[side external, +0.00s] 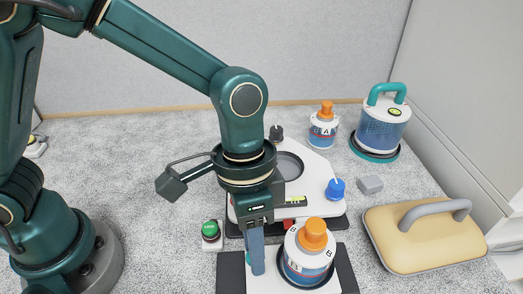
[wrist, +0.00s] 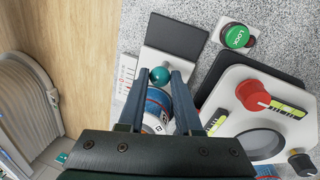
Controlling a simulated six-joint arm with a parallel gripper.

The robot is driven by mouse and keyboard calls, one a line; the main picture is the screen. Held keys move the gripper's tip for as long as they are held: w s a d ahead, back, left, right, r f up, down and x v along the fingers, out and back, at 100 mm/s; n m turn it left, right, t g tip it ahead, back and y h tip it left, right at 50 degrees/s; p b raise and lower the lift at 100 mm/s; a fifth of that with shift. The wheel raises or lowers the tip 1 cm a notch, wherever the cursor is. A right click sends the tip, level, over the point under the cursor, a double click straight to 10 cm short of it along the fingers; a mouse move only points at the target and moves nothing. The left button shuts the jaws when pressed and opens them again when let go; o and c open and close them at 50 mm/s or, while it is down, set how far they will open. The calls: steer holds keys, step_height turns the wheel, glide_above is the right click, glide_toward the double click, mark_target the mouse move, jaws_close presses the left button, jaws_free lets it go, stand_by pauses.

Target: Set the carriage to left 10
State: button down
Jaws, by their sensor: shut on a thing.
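The carriage looks like a white plate (side external: 262,285) on a dark base (side external: 231,270) at the front of the side view; the white plate also shows in the wrist view (wrist: 158,52). A round teal knob (wrist: 159,76) stands by it. My gripper (wrist: 158,78) points down with its fingers shut on this knob, one on each side. In the side view my gripper (side external: 257,268) hides most of the knob. A pale strip with tick marks (wrist: 128,72) lies beside the plate; its numbers are too small to read. A bottle marked B (side external: 306,262) stands on the plate, right of my gripper.
A white unit with a blue knob (side external: 336,188) and a red knob (wrist: 253,96) stands behind. A green button (side external: 211,231) sits left of it. Bottle A (side external: 323,126), a teal-handled canister (side external: 382,125), a grey block (side external: 369,184) and a yellow handled case (side external: 425,240) stand right.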

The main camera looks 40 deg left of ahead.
steer(key=shift+s+a, duration=0.65)
steer(key=shift+a, duration=0.05)
steer(key=c, duration=0.6)
jaws_free()
steer(key=shift+w+a+r, duration=0.15)
steer(key=shift+a+r, duration=0.05)
steer(key=shift+r, duration=1.1)
steer(key=shift+w+a+r, duration=0.1)
steer(key=shift+a+r, duration=0.1)
steer(key=shift+r, duration=1.05)
